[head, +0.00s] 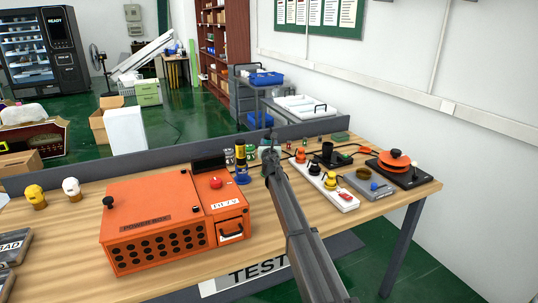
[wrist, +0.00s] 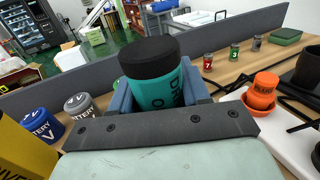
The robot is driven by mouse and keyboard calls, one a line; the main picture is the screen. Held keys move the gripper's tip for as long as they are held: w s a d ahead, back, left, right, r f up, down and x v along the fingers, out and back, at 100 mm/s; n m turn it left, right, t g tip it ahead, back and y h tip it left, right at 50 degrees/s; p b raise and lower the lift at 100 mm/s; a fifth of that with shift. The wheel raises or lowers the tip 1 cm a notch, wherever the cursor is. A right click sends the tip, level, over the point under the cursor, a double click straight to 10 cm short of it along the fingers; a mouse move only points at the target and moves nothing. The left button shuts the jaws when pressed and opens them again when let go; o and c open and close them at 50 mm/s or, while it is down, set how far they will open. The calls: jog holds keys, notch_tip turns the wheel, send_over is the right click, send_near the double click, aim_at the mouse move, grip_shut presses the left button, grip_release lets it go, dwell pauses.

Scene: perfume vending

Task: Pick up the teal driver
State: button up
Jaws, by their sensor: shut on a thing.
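The teal driver (wrist: 158,92) is a teal cylinder with a wide black top and dark lettering, in the middle of the wrist view. My gripper (wrist: 160,102) is shut on it, with one blue-grey finger on each side. In the head view my gripper (head: 268,152) is near the back of the wooden table, right of the orange power box, and mostly hides the driver. Its lower end is hidden, so I cannot tell whether it touches the table.
The orange power box (head: 155,222) stands left of my arm. A blue battery (wrist: 40,126) and a grey battery (wrist: 80,105) stand close on the left. A white power strip (head: 328,188) with plugs lies on the right. A low grey panel (head: 190,150) runs along the back edge.

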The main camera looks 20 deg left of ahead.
jog(key=c, duration=0.3)
jog(key=shift+r, duration=0.15)
jog(key=shift+r, duration=4.85)
